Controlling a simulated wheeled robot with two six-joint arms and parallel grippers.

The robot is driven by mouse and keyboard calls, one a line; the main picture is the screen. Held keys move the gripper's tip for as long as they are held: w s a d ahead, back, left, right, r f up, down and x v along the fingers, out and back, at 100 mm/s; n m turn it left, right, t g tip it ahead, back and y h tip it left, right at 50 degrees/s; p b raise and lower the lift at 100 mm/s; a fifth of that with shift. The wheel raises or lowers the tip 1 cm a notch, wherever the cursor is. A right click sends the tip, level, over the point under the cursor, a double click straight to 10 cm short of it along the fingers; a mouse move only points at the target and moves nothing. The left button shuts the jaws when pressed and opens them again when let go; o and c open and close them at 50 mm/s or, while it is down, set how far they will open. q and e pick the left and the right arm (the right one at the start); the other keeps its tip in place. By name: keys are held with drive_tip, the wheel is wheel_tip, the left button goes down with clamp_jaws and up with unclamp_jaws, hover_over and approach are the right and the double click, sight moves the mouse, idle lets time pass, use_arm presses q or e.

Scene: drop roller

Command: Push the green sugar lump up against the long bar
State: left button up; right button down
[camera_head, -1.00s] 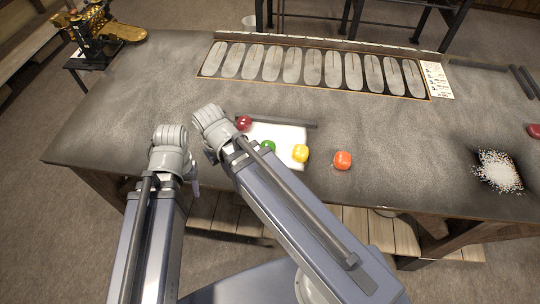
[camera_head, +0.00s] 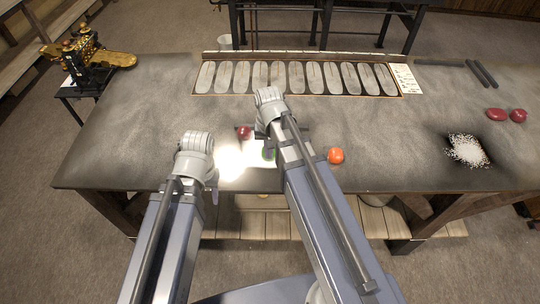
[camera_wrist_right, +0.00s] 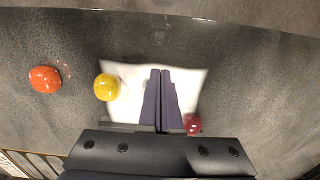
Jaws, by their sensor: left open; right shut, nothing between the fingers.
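The green lump (camera_head: 268,155) is on the white sheet (camera_head: 258,162), partly covered by my right arm in the head view. In the right wrist view my fingers hide it. The long bar (camera_wrist_right: 115,127) shows as a dark strip along the sheet's edge, partly behind the gripper body. My right gripper (camera_wrist_right: 161,72) is shut and empty over the sheet. Whether it touches the green lump cannot be seen. My left gripper (camera_head: 213,190) is open near the table's front edge, mostly hidden by its own wrist.
A red lump (camera_head: 244,132) sits near the bar. A yellow lump (camera_wrist_right: 107,87) sits on the sheet's edge, and an orange lump (camera_head: 336,156) lies beyond it. A long slotted tray (camera_head: 398,95) is at the back. White granules (camera_head: 467,151) and red lumps (camera_head: 496,114) are at right.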

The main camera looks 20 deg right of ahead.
sight(269, 165)
wheel_tip(269, 165, down, 10)
drive_tip(key=b, duration=0.9)
drive_tip(key=shift+b, duration=0.4)
drive_tip(key=w, duration=0.2)
drive_tip(key=w+d, duration=0.1)
drive_tip(key=shift+w+r+p, duration=0.25)
drive_tip(key=shift+w+p, duration=0.05)
drive_tip(key=shift+w, duration=0.15)
drive_tip(key=w+d, duration=0.1)
drive_tip(key=w, duration=0.5)
drive_tip(key=w+d, duration=0.1)
drive_tip(key=w, duration=0.2)
drive_tip(key=shift+w+d, duration=0.25)
drive_tip(key=shift+d, duration=0.1)
drive_tip(key=shift+s, duration=0.15)
drive_tip(key=shift+s, duration=0.1)
